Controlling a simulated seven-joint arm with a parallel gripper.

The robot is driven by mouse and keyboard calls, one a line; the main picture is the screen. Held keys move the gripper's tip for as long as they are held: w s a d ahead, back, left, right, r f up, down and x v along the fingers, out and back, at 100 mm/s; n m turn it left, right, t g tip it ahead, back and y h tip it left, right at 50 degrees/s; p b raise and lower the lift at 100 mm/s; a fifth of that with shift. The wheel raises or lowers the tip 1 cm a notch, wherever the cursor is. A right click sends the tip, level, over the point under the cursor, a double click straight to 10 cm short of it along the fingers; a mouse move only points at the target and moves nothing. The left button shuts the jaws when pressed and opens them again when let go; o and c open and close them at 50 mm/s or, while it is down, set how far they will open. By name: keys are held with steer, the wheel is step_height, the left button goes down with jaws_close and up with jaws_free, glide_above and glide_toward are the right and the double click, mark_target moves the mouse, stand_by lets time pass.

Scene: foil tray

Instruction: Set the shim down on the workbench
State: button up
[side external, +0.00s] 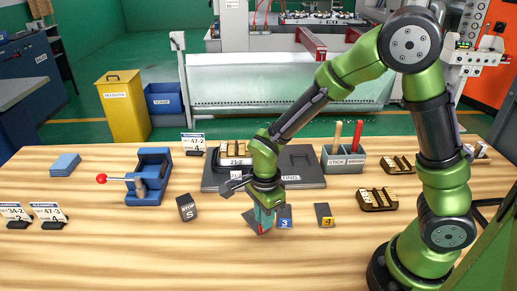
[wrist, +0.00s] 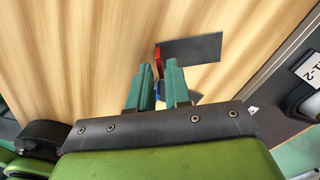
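The shim is a thin dark plate with a red end; in the wrist view its plate (wrist: 192,50) extends to the right of the fingertips. In the side view, part of this dark plate (side external: 249,217) shows just left of my gripper (side external: 264,228). My gripper's teal fingers (wrist: 160,66) are close together, with the red end between their tips, and look shut on it. The shim is at or just above the wooden workbench (side external: 130,255); I cannot tell whether it touches. The fingers hide part of the red end.
A blue-tagged plate marked 3 (side external: 285,222) lies close to the right of my gripper, a yellow-tagged one marked 4 (side external: 325,221) beyond it.

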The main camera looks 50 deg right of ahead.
steer(key=shift+r, duration=1.3)
steer(key=shift+o, duration=0.5)
steer(key=o, duration=0.5)
steer(key=shift+c, duration=0.2)
steer(key=shift+r, duration=0.1)
steer(key=shift+r, duration=1.9)
